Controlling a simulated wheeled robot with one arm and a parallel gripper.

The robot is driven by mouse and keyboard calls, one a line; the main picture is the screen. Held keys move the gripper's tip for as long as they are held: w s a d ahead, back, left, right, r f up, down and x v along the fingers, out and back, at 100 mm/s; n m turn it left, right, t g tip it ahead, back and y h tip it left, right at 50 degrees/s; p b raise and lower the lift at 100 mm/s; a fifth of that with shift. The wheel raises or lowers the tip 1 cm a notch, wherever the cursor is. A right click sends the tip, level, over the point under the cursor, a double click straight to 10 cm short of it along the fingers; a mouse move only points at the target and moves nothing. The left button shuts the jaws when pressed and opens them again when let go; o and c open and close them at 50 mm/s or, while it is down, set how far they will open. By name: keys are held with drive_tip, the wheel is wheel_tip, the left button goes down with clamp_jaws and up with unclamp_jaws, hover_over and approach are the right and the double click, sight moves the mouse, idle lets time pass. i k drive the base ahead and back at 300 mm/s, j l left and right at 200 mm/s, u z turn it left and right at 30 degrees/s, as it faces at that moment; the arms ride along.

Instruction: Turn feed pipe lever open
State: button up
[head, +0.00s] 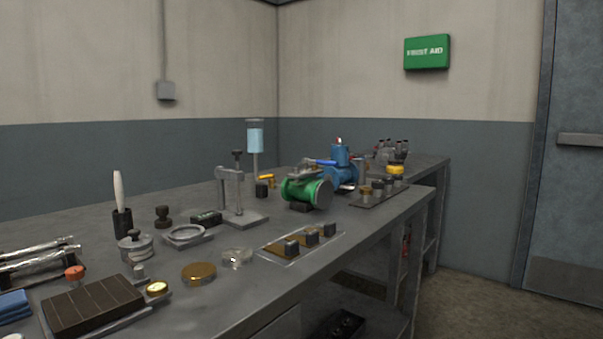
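A blue lever-like bar (320,162) lies roughly level between the two fittings. I cannot tell which of these is the feed pipe lever, nor whether its valve is open. My gripper is not in view.
The long grey bench (250,290) runs to the far corner. A grey press stand (243,217), a tray with black blocks (292,255), a brass disc (199,274) and a brown block (92,306) stand nearer. Bare floor (480,280) lies to the right, before a blue-grey door (570,160).

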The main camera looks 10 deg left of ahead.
sight(271, 176)
drive_tip(key=i+u, duration=0.25)
drive_tip(key=u, duration=0.15)
drive_tip(key=i+u, duration=0.35)
drive_tip(key=i+l+u, duration=0.15)
drive_tip(key=u, duration=0.25)
drive_tip(key=k+l, duration=0.1)
drive_tip(key=l, duration=0.35)
drive_tip(key=k+l+z, duration=0.1)
drive_tip(key=l, duration=0.4)
drive_tip(key=k+l, duration=0.1)
drive_tip(key=l, duration=0.35)
